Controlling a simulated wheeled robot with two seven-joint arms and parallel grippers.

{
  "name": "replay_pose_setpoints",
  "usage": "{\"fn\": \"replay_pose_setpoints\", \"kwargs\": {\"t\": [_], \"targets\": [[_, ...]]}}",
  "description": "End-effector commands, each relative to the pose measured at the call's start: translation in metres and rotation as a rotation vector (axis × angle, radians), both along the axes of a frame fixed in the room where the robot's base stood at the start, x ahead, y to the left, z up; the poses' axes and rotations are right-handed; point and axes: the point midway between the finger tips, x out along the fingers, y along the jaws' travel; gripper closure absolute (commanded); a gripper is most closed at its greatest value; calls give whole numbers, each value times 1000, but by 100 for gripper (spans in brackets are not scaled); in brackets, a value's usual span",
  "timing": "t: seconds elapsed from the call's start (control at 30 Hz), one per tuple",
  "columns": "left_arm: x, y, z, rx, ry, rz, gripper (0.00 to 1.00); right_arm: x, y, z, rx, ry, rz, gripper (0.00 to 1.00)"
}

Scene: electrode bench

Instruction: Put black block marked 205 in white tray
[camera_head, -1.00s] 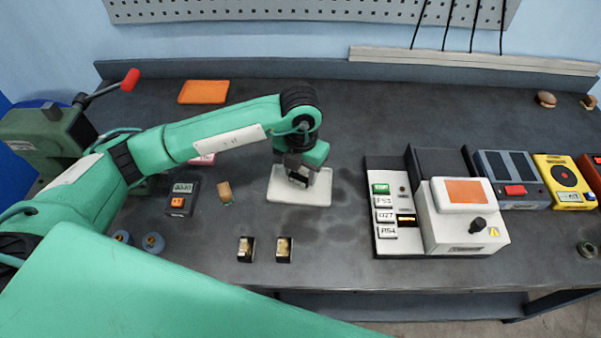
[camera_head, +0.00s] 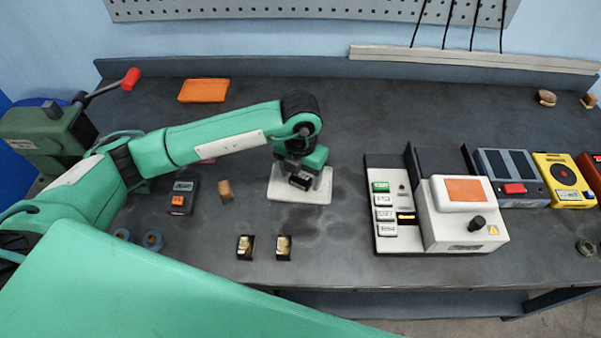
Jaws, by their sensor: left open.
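The white tray (camera_head: 318,194) lies flat on the bench, left of the middle. A small black block (camera_head: 300,182) shows over the tray, just below my left gripper (camera_head: 303,172). It looks to be resting in the tray, but the fingers partly hide it and any marking is too small to read. My left gripper points down over the tray and is open. I cannot tell whether a finger touches the block. My right gripper is not in view.
Two dark blocks with gold tops (camera_head: 245,247) (camera_head: 284,248) stand in front of the tray. A tan block (camera_head: 225,190) and a dark device with an orange button (camera_head: 181,198) are to its left. A white instrument (camera_head: 462,230) stands to its right. The bench behind is mostly clear.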

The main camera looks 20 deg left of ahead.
Motion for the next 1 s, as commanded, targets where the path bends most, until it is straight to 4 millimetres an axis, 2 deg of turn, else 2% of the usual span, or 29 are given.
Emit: {"fn": "replay_pose_setpoints", "kwargs": {"t": [0.17,0.3,0.5,0.6,0.77,1.0], "targets": [[1,0,28,-2,-7,-1,33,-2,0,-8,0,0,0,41],[2,-1,60,-2,-7,0,33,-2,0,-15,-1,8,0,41],[1,0,99,-1,-5,-1,33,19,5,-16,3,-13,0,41],[1,-1,111,-2,-3,0,33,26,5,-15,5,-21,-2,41],[0,0,120,0,-1,0,33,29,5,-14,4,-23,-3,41],[0,0,121,0,0,0,33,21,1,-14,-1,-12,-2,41]]}}
